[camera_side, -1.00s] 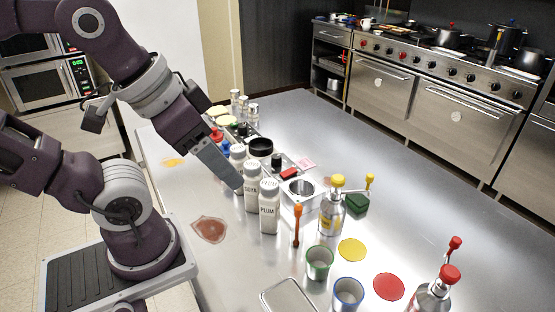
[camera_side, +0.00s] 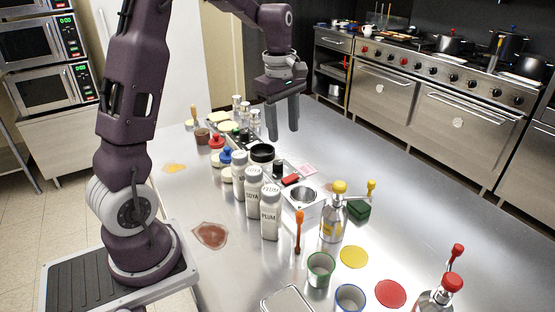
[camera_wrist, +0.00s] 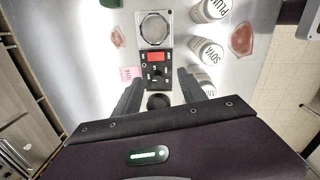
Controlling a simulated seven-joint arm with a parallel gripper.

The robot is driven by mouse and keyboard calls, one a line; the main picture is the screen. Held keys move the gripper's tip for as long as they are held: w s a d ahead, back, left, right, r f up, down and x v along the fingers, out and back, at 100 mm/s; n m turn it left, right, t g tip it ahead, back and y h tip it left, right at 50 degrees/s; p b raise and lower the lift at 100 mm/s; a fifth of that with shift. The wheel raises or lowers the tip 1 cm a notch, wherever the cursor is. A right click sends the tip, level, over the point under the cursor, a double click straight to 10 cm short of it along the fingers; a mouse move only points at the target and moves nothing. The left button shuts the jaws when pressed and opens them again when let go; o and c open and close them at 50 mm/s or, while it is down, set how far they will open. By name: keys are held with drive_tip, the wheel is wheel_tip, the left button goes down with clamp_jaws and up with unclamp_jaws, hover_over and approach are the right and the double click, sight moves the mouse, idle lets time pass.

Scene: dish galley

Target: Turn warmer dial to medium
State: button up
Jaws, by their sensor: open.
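The warmer (camera_side: 305,205) is a pale box with a round metal well on the bench. It also shows at the top of the wrist view (camera_wrist: 154,30). Its black control panel has a red switch (camera_wrist: 156,57) and a dark dial (camera_wrist: 158,73) with small pale labels around it. I cannot read the dial's setting. My gripper (camera_side: 282,134) is open and empty, pointing down above and behind the panel in the side view. In the wrist view its two fingers (camera_wrist: 159,76) stand either side of the panel's lower end, with the dial between them.
White bottles, PLUM (camera_side: 270,213), SOYA (camera_side: 253,192) and another, stand close along the panel's left side. A black round bowl (camera_side: 262,153) sits beyond the panel. A pink card (camera_side: 308,169) lies to its right.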

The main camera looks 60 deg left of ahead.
sight(277, 162)
drive_tip(key=a+f+n, duration=0.1)
drive_tip(key=a+f, duration=0.1)
drive_tip(key=w+a+f+n, duration=0.1)
drive_tip(key=a+f+n, duration=0.1)
drive_tip(key=w+a+f+n+g, duration=0.1)
drive_tip(key=a+f, duration=0.1)
drive_tip(key=f, duration=0.1)
drive_tip(key=shift+n, duration=0.3)
drive_tip(key=f, duration=0.6)
drive_tip(key=shift+s+d+f, duration=0.15)
drive_tip(key=shift+d+f, duration=0.05)
drive_tip(key=shift+f, duration=0.1)
clamp_jaws()
